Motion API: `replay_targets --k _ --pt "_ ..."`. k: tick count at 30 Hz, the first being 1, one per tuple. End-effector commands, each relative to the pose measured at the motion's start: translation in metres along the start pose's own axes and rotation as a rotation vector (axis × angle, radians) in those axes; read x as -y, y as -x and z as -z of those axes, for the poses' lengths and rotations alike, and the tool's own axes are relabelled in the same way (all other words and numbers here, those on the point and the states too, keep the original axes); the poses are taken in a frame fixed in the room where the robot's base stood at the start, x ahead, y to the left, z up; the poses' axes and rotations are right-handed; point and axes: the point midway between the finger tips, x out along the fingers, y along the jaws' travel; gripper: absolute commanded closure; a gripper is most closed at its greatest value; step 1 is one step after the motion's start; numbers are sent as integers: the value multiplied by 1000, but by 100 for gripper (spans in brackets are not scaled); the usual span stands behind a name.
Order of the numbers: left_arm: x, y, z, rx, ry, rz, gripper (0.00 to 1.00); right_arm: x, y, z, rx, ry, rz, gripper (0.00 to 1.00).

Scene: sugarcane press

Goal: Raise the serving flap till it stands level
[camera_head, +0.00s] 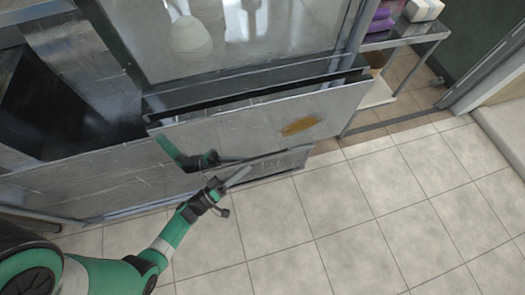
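The serving flap (255,125) is a shiny metal panel with a brown-orange stain, on the front of the metal press stand. It slants outward, with a dark gap behind its upper edge, and is not level. My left gripper (238,177) is in front of and just below the flap's lower edge, and its thin grey fingers point up and right toward it. I cannot tell whether it touches the flap or how far its fingers are apart. A green and black reflection of my arm shows in the flap. My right gripper is not in view.
A vented metal panel (285,163) is below the flap. A metal side table (405,36) with purple and white items stands at the upper right. The tiled floor (350,220) in front is clear. A pale ledge (503,125) is at the right edge.

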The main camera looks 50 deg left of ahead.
Motion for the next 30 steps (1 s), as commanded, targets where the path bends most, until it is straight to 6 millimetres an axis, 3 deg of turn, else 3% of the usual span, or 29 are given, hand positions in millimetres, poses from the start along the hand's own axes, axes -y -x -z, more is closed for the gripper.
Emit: replay_targets --k 6,12,20,21,25,30 --pt "1 -50 -3 3 2 -7 73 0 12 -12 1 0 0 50" --pt "0 -73 -1 0 1 -2 73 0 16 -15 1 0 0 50" --pt "0 -76 0 -1 1 0 73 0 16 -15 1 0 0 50" --pt "0 -76 0 -1 1 0 75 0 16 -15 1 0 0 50" --pt "0 -76 0 -1 1 0 98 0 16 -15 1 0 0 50" --pt "0 -76 0 -1 1 -1 100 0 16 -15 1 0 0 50"
